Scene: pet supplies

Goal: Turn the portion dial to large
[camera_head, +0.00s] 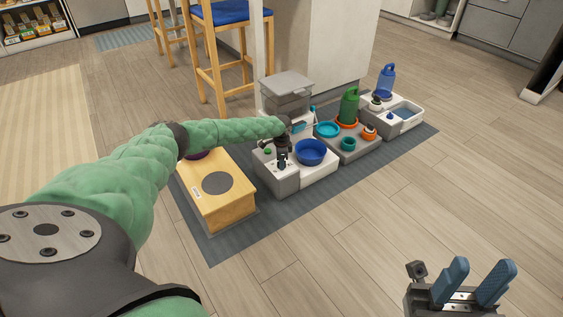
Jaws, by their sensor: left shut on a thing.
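A grey and white pet feeder (286,84) stands on the floor mat, with a blue bowl (311,151) at the front of its base. My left arm reaches across from the left. My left gripper (282,161) points down at the left front of the feeder's white base, beside the bowl. It is shut on a small dark part there, which looks like the portion dial (282,166). The dial's markings and setting are too small to read, and the gripper covers much of it. My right gripper (473,283) is open and empty at the bottom right, over bare floor.
A wooden box (231,207) with a grey disc is left of the feeder. To the right stand a grey station with a green bottle (349,106) and a white station with a blue bottle (386,82). A blue-seated stool (217,50) is behind. The front floor is clear.

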